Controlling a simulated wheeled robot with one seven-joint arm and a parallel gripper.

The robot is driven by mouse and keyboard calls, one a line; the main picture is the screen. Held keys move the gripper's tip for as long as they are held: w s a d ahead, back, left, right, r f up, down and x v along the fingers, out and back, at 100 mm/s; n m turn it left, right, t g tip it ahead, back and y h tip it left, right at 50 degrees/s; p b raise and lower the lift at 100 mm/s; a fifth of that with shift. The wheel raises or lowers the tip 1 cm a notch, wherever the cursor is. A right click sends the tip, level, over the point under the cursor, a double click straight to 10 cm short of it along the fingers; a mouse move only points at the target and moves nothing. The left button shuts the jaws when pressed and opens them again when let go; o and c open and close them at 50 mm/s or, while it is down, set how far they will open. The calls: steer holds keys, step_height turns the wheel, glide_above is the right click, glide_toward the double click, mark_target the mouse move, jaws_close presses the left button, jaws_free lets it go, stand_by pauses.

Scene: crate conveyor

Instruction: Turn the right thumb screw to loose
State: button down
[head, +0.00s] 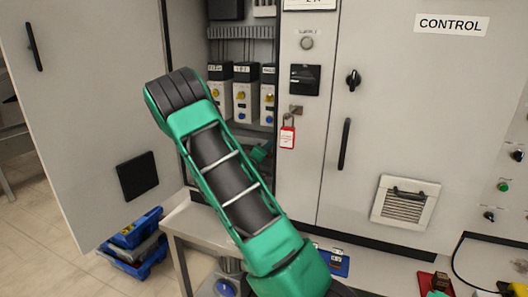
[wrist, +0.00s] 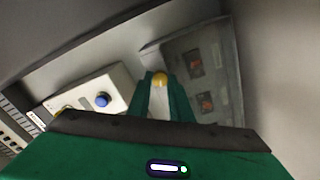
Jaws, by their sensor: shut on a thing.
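A round yellow knob (wrist: 159,78), which looks like a thumb screw, shows between my gripper's fingertips in the wrist view. My gripper (wrist: 160,84) is shut on it, with one green finger on each side. The knob stands at the left edge of a grey, cover-like panel (wrist: 222,58) with orange-brown patches. Its turn position cannot be told. In the head view my gripper (head: 262,152) is mostly hidden behind my arm, low in the open cabinet, and the knob cannot be made out there.
White modules (head: 268,108) with yellow and blue knobs stand just above my gripper; one blue button (wrist: 103,100) is close to its left. The cabinet door (head: 85,100) stands open at left.

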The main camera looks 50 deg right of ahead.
steer(key=shift+w+a+f+n, duration=0.1)
steer(key=shift+w+a+n, duration=0.05)
steer(key=shift+n, duration=5.2)
steer(key=shift+w+a+f+n, duration=0.1)
steer(key=shift+n, duration=5.25)
steer(key=c, duration=1.7)
jaws_free()
steer(key=shift+o, duration=0.6)
steer(key=shift+d, duration=0.1)
steer(key=shift+s, duration=0.1)
